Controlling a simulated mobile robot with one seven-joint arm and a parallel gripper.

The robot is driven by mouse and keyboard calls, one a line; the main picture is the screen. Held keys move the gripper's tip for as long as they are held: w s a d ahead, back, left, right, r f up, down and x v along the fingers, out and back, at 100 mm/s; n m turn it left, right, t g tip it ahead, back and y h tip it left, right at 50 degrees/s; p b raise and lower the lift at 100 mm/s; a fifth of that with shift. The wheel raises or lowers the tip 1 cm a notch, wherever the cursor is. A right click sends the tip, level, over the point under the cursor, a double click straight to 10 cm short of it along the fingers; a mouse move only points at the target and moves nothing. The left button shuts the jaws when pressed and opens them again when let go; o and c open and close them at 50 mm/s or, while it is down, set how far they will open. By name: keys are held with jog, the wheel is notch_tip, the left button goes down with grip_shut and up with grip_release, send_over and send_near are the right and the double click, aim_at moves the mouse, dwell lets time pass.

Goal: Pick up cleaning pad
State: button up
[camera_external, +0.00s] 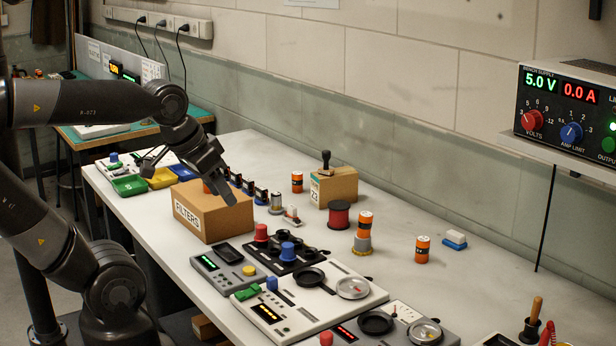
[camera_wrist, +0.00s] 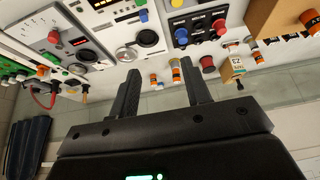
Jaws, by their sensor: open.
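My gripper (camera_external: 226,187) is above the cardboard box marked FILTERS, far to the left of the pad. In the wrist view my gripper (camera_wrist: 161,72) shows two fingers set apart with nothing held between them.
An orange cell (camera_external: 422,249) stands just left of the pad. The FILTERS box (camera_external: 212,212), a smaller box with a stamp (camera_external: 334,187), a red spool (camera_external: 339,214) and several control panels crowd the bench. A power supply (camera_external: 568,113) sits on a shelf at right.

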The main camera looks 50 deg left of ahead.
jog(key=shift+o, duration=0.2)
jog(key=o, duration=0.5)
jog(key=w+d+r+g, duration=0.1)
jog(key=w+r, duration=0.3)
jog(key=w, duration=0.4)
jog(key=w+r, duration=0.4)
jog(key=w, duration=0.4)
jog(key=g, duration=0.3)
send_over(456, 233)
jog(key=s, duration=0.2)
notch_tip(456, 233, down, 18)
jog(key=f, duration=0.3)
jog(key=w+f, duration=0.1)
jog(key=f, duration=0.7)
jog(key=shift+w+f, duration=0.15)
jog(key=shift+w, duration=0.15)
